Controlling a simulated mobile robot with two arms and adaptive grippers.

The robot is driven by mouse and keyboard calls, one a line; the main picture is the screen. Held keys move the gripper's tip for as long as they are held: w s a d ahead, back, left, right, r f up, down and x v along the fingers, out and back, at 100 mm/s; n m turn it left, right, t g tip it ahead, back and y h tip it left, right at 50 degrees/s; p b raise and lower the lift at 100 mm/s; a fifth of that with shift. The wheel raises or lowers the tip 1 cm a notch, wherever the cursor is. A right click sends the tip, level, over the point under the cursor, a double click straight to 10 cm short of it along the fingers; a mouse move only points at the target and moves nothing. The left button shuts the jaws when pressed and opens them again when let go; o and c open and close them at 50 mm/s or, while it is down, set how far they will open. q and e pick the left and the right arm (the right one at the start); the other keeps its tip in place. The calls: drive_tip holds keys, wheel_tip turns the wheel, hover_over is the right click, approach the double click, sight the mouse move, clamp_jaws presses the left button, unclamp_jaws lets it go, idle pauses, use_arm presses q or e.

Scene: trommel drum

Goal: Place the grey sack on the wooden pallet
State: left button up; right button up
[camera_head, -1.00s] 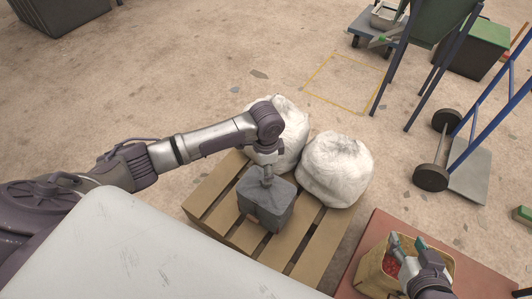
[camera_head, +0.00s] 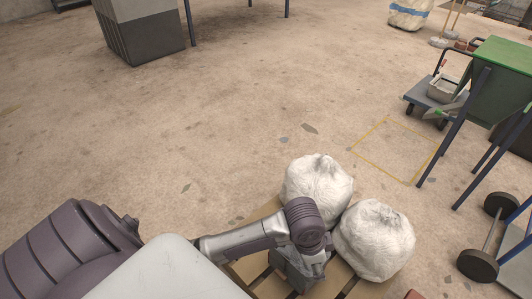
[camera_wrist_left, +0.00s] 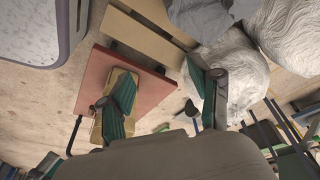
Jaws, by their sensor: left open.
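The grey sack (camera_head: 286,270) is on the wooden pallet (camera_head: 258,286), in front of the white sacks. My left arm hides most of it. A dark grey patch at the top of the left wrist view, beside the pallet, appears to be the same sack. My left gripper (camera_wrist_left: 165,88) is open in that view. Its teal-padded fingers are apart with nothing between them.
Two white sacks (camera_head: 317,180) (camera_head: 375,240) stand at the pallet's far side. A red platform (camera_wrist_left: 92,75) bears a yellowish box (camera_wrist_left: 100,128). A hand truck wheel (camera_head: 478,267) is at the right. The floor beyond the pallet is open around a yellow outlined square (camera_head: 385,125).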

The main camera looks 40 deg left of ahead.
use_arm(q)
drive_tip(key=s+a+r+n+t+y, duration=0.2)
drive_tip(key=s+a+n, duration=0.5)
drive_tip(key=s, duration=0.5)
drive_tip(key=shift+a+r+t, duration=0.3)
drive_tip(key=shift+a+r, duration=0.3)
drive_tip(key=shift+r, duration=0.15)
use_arm(e)
drive_tip(key=shift+w, duration=0.15)
